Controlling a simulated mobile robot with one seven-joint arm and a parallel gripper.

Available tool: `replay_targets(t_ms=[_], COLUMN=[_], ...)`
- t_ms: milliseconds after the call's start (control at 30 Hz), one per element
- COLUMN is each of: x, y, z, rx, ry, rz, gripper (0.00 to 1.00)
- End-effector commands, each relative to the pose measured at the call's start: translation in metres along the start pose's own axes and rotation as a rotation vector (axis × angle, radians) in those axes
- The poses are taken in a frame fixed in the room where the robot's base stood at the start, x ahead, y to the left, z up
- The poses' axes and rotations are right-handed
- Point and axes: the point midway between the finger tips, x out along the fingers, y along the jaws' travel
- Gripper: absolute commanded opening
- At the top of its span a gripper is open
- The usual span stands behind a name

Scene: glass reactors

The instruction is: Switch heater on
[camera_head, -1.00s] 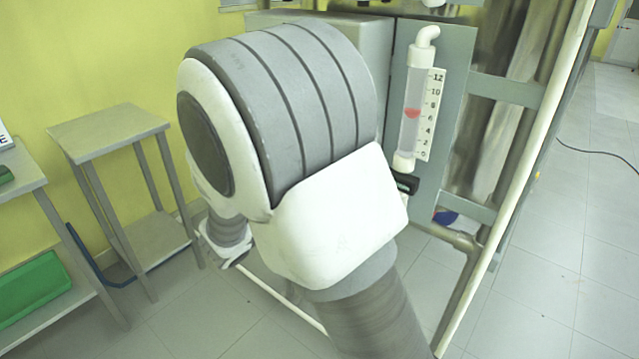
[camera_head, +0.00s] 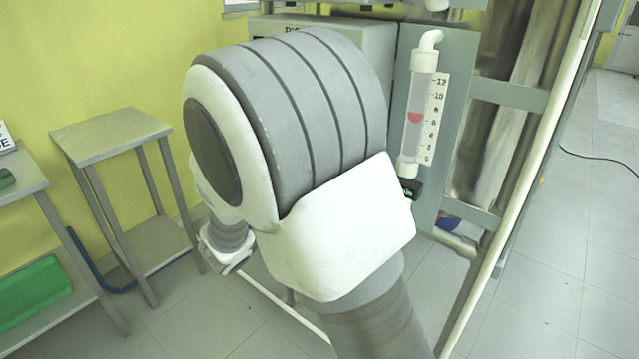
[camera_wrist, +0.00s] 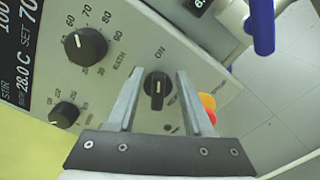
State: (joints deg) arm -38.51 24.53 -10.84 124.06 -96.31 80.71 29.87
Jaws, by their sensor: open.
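The heater's control panel (camera_wrist: 120,30) fills much of the wrist view, tilted in the picture. Its black ON switch knob (camera_wrist: 157,90) sits below the printed word ON, with its grip bar about upright in the picture. My gripper (camera_wrist: 154,77) is open, with one finger on each side of this knob; I cannot tell whether either finger touches it. In the head view a grey box (camera_head: 385,45), which looks like the heater's housing, is mostly hidden behind my arm. The gripper's fingers are hidden there.
A larger dial (camera_wrist: 85,46) and a smaller knob (camera_wrist: 64,115) lie left of the fingers. An orange-red part (camera_wrist: 207,103) is close by the right finger, and a blue handle (camera_wrist: 262,25) is at upper right. A flow meter (camera_head: 417,115) stands right of my arm.

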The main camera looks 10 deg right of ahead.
Motion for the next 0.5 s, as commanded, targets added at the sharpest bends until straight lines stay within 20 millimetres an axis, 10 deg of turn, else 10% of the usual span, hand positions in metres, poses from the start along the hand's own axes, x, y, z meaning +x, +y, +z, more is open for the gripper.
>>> replay_targets(t_ms=[500], x=[-0.084], y=[0.003], z=[0.001], rx=[-0.001], ry=[0.004], rz=[0.003], gripper=[0.51])
